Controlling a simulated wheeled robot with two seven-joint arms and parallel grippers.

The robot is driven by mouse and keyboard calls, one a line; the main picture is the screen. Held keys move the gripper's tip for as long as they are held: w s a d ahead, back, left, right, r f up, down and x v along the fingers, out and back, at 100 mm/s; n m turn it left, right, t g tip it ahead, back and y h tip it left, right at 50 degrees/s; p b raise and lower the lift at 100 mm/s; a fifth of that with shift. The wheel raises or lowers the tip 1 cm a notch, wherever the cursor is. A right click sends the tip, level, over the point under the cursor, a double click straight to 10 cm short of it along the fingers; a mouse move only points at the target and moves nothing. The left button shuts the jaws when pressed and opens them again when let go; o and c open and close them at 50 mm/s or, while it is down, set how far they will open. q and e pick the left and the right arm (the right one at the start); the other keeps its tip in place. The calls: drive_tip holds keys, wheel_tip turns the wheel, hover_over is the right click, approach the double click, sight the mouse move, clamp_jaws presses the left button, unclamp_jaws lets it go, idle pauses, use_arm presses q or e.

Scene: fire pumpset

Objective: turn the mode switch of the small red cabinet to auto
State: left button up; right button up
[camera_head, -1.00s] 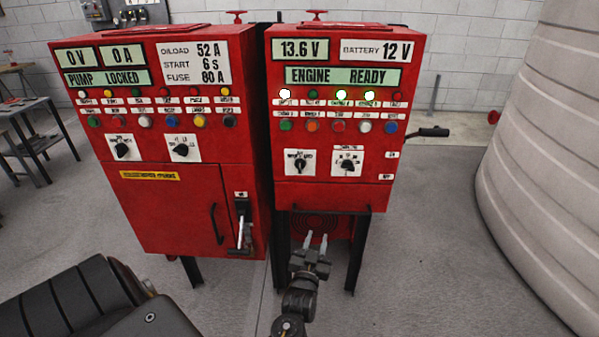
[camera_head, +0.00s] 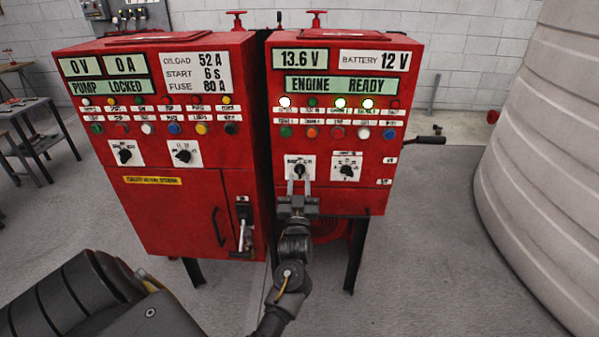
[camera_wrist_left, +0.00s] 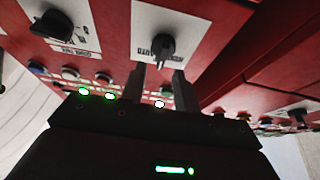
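The small red cabinet (camera_head: 330,199) is the right one of two and shows "ENGINE READY". On its lower front are two black rotary switches on white plates, a left one (camera_head: 300,169) and a right one (camera_head: 346,170). Their labels are too blurred to read surely. My left gripper (camera_head: 299,184) is just below and in front of the left switch, fingers apart and empty. In the left wrist view the gripper's fingers (camera_wrist_left: 160,78) point at the left switch's knob (camera_wrist_left: 163,46), which shows between and beyond their tips. I cannot tell whether they touch. My right gripper is not in view.
A wider red cabinet (camera_head: 190,205) stands close on the left, with a lever handle (camera_head: 243,229). A black handle (camera_head: 425,140) sticks out from the small cabinet's right side. A large ribbed tank (camera_head: 545,170) stands at right. A table (camera_head: 30,120) is at far left.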

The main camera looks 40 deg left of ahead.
sight(300, 171)
use_arm(q)
drive_tip(key=shift+x, duration=1.35)
drive_tip(key=shift+c, duration=0.3)
clamp_jaws()
